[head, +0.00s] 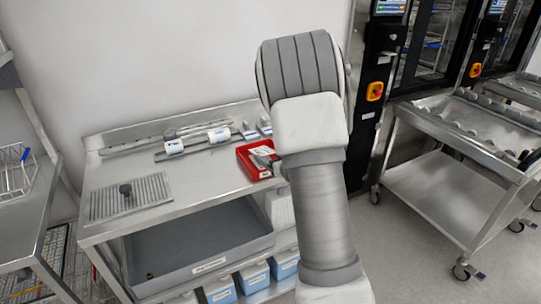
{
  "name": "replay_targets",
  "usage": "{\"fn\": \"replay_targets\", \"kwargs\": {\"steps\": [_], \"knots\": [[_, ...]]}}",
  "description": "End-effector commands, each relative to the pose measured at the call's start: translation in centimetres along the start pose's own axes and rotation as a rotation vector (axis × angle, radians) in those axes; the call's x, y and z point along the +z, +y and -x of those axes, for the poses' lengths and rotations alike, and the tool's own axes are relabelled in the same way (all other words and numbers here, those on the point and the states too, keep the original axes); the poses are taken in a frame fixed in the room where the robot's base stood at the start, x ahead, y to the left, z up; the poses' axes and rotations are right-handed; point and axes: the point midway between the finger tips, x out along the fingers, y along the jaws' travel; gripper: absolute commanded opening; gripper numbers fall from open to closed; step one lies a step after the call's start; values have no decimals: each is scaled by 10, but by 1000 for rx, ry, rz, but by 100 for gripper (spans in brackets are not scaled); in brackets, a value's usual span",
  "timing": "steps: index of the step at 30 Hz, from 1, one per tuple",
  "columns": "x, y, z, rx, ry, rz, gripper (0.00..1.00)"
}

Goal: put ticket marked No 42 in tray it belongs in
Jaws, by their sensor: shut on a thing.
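A small red tray (248,164) stands on the steel bench at its right end, partly hidden behind my arm. White and grey pieces (263,151) show in or over it, too small to tell apart or read. No ticket marked No 42 can be made out. My arm rises in front of the bench's right end. My gripper is hidden behind it, so its hold cannot be seen.
The steel bench (205,175) bears a drain grate (130,197), white cylinders (174,147) and small labelled pieces at the back. A grey bin (200,262) and blue boxes (255,275) sit below. A steel trolley (460,185) stands right, with clear floor before it.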

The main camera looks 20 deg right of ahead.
Motion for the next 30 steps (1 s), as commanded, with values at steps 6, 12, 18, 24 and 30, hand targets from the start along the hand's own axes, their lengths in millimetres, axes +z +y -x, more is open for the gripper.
{"fn": "replay_targets", "kwargs": {"steps": [6, 12, 18, 24, 30], "knots": [[0, 0, 0, 0, 0, 0, 21], [0, 0, 0, 0, 0, 0, 100], [0, 0, 0, 0, 0, 0, 100], [-1, 1, 15, 3, 0, -2, 100], [-2, 1, 59, 4, 1, -3, 100]]}}
